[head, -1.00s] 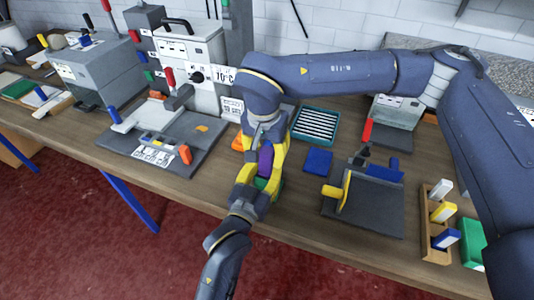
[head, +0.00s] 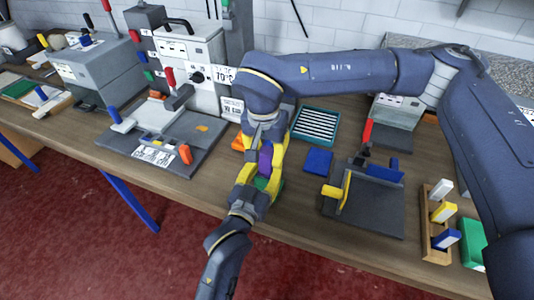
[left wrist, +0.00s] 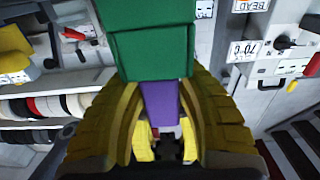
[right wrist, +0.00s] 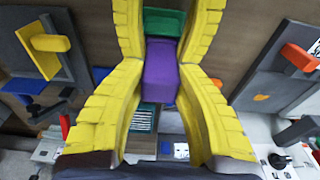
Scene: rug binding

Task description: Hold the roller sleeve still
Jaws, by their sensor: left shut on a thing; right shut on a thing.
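A purple block (head: 265,159) and a green block (head: 262,183) sit end to end between my two grippers, above the bench's front edge. I cannot tell which of them is the roller sleeve. My right gripper (head: 271,145) comes from above and is shut on the purple block, which shows between its yellow fingers in the right wrist view (right wrist: 161,72). My left gripper (head: 254,184) comes from below and is shut on the green block, large in the left wrist view (left wrist: 150,50). The fingers hide parts of both blocks.
A grey press machine (head: 188,60) with a slide bed (head: 170,140) stands left. A tray with dark slots (head: 316,124), a blue pad (head: 318,161), a grey plate jig (head: 370,205) and a wooden rack (head: 432,225) are right. Open floor lies in front.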

